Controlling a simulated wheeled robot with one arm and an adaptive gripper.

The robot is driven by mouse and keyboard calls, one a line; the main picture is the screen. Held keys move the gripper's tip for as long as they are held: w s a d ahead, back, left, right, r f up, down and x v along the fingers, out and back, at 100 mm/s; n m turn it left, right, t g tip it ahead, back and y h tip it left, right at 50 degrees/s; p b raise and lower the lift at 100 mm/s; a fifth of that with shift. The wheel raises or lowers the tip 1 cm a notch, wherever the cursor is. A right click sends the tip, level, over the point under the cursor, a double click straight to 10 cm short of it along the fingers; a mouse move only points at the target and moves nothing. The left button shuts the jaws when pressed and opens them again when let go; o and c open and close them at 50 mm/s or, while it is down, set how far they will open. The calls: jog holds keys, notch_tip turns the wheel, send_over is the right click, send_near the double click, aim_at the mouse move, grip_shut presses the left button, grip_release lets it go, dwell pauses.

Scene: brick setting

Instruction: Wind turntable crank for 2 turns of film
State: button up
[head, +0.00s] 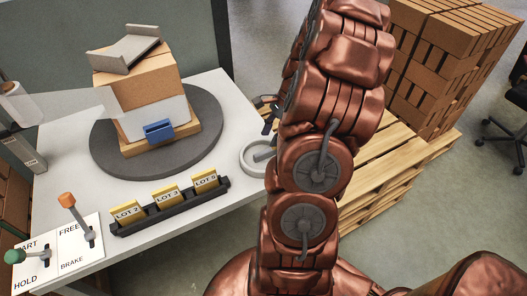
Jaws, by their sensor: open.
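The turntable (105,163) is a dark grey disc on the light table. On it stands a stack of brown bricks (140,86) on a wooden base, topped by a grey channel-shaped piece (128,50). Pale film (70,107) runs from a roll (14,103) at the left edge to the stack, and a pale band covers the stack's lower front. A light grey ring (245,163), which looks like the crank wheel, sits at the table's right edge, partly hidden by my arm. My gripper (267,113) is just above the ring, open, apart from it as far as I can see, and mostly hidden.
A blue clip (158,131) is on the stack's front. A black rack (172,211) holds yellow lot cards. An orange-knobbed lever (73,212) stands by FREE/BRAKE, a green-knobbed lever (22,257) by START/HOLD. A pallet (395,165) and brick stacks (440,70) stand right.

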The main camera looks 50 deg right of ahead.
aim_at(263, 152)
jog(key=p+x, duration=0.1)
jog(key=x, duration=0.6)
jog(key=shift+a, duration=0.15)
grip_shut()
